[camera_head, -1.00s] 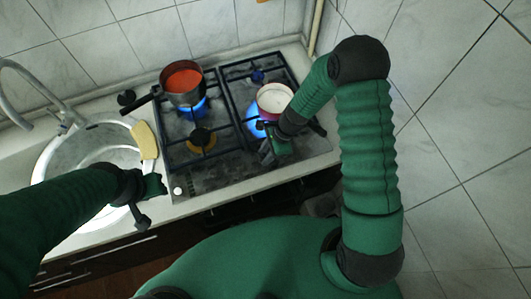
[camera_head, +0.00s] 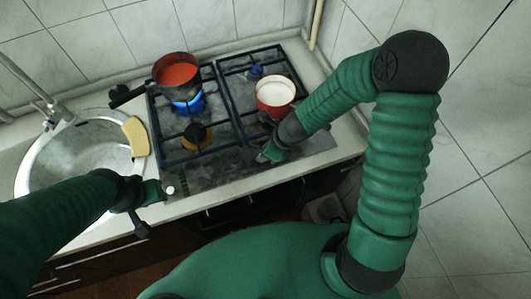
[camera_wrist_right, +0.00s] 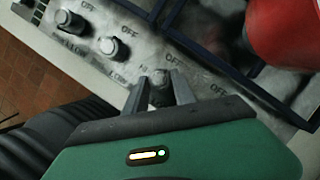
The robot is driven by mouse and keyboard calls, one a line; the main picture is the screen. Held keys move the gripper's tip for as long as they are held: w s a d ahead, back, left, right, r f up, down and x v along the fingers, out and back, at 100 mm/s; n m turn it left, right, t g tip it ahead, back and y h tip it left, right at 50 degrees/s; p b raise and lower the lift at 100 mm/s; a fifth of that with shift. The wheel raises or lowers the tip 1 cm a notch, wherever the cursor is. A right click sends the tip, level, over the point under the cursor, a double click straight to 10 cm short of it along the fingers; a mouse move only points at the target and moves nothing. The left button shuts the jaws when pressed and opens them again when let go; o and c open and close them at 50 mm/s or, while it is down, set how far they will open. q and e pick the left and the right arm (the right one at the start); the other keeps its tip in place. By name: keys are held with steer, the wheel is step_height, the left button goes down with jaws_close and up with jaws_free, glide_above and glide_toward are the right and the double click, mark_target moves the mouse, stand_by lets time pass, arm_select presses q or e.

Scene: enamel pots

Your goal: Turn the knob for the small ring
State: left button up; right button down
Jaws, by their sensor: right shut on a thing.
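In the right wrist view my right gripper (camera_wrist_right: 160,92) is shut on a grey knob (camera_wrist_right: 160,77) on the hob's front strip. Two more knobs, one in the middle (camera_wrist_right: 114,47) and one further left (camera_wrist_right: 68,20), stand free, with OFF printed near them. In the head view the right gripper (camera_head: 268,156) is at the hob's front edge, just in front of the pink-red pot. My left gripper (camera_head: 152,194) is beside a pale knob (camera_head: 170,189) at the hob's front left corner; its jaws are not clear. A small bluish burner (camera_head: 257,70) sits at the back right.
The pink-red pot (camera_head: 275,94) holds white liquid. A yellow burner (camera_head: 196,135) is bare.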

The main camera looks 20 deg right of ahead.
steer(key=shift+w+r, duration=0.1)
steer(key=shift+w, duration=0.05)
stand_by(0.3)
steer(key=c, duration=1.3)
jaws_free()
steer(key=shift+o, duration=1.3)
steer(key=p+v, duration=0.8)
steer(key=v, duration=0.8)
steer(key=shift+r+p, duration=0.3)
steer(key=shift+p, duration=0.05)
